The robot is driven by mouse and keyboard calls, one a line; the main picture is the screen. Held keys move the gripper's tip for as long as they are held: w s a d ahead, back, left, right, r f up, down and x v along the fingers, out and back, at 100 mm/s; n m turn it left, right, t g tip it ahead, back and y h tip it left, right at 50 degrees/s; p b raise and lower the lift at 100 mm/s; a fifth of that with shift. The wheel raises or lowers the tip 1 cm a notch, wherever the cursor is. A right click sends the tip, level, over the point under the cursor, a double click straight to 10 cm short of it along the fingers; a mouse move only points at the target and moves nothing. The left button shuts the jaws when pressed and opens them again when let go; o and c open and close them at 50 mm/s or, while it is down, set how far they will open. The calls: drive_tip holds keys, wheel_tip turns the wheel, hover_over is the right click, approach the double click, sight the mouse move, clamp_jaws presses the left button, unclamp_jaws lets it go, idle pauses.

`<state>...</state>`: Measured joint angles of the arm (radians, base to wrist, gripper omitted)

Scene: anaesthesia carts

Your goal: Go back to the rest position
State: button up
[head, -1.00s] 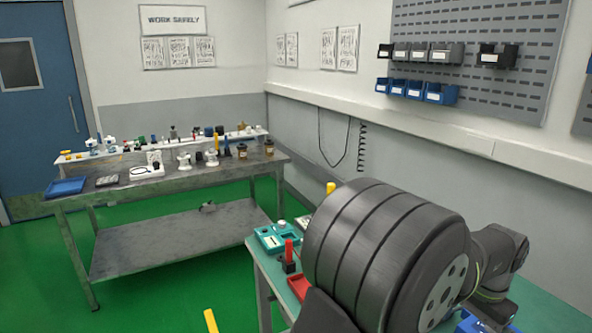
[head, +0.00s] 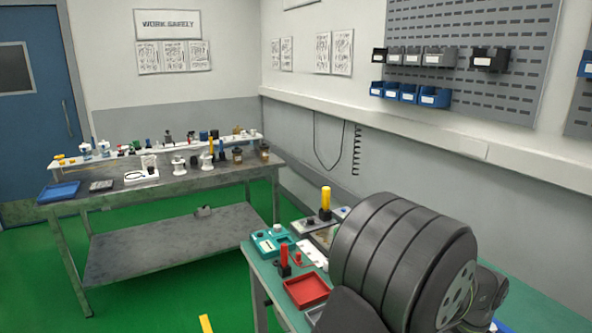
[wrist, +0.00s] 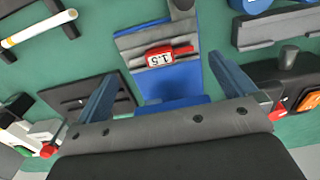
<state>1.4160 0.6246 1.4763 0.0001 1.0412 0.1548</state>
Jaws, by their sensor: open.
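In the wrist view my gripper (wrist: 172,88) is open, its two blue-grey fingers spread apart with nothing held between them. Past the fingertips, on the green bench top (wrist: 100,50), a blue and grey holder (wrist: 185,75) carries a small red piece labelled 1.5 (wrist: 168,55). I cannot tell the height of the gripper above it. In the head view my large dark arm (head: 400,260) fills the lower right and hides the gripper and part of the green bench.
On the green bench stand a teal tray (head: 272,242), a red tray (head: 306,290), a red-handled item (head: 284,256) and a yellow cylinder (head: 325,200). A grey fixture (wrist: 85,95) and an orange-buttoned box (wrist: 305,100) flank the gripper. A metal workbench (head: 110,210) stands left.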

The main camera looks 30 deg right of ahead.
wheel_tip(320, 180, down, 4)
drive_tip(key=shift+r, duration=0.15)
wheel_tip(320, 180, up, 6)
drive_tip(key=s+a+r, duration=0.1)
drive_tip(key=s+a, duration=0.4)
drive_tip(key=a, duration=0.4)
drive_tip(key=s+a+r, duration=0.1)
drive_tip(key=s+a, duration=0.4)
drive_tip(key=a, duration=0.5)
drive_tip(key=shift+s+a, duration=0.15)
drive_tip(key=shift+a, duration=0.05)
